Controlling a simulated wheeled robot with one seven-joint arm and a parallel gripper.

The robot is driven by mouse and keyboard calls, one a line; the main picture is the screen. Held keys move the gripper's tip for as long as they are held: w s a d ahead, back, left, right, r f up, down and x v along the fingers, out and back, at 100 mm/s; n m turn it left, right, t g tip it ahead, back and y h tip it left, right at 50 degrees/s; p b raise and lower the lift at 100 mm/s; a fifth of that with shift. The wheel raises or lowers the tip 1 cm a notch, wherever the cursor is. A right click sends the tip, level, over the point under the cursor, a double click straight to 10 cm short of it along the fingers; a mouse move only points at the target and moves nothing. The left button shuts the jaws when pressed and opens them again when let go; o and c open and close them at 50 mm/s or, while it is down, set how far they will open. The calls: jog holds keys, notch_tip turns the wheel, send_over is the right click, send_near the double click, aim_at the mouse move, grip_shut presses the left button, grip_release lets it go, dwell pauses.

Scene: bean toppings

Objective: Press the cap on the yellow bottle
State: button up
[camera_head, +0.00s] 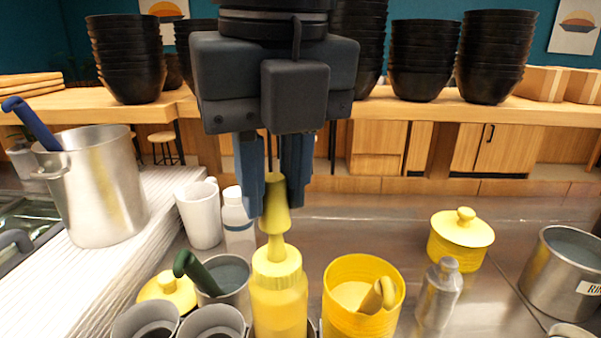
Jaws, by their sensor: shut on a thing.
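The yellow bottle (279,305) stands upright at the lower middle of the head view. Its ribbed yellow collar narrows to a thin nozzle at the top. My gripper (275,195) points down right above the bottle. Its two blue-grey fingers are shut on a yellow cone-shaped cap (275,218). The cap is upright, in line with the nozzle, and its lower end is at the nozzle tip. I cannot tell how far the cap sits over the nozzle.
A yellow pot (362,300) with a scoop stands close to the right of the bottle. A metal cup (228,288) with a green handle and a white bottle (238,225) stand to the left. A silver shaker (438,295) and a lidded yellow pot (460,240) are farther right.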

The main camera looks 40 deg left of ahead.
aim_at(275, 214)
jog(key=shift+f+b, duration=0.6)
jog(key=shift+f, duration=0.25)
jog(key=shift+f+b, duration=0.8)
jog(key=shift+b, duration=0.25)
jog(key=o, duration=0.8)
jog(key=shift+o, duration=0.5)
jog(key=o, duration=0.4)
jog(key=shift+r, duration=0.2)
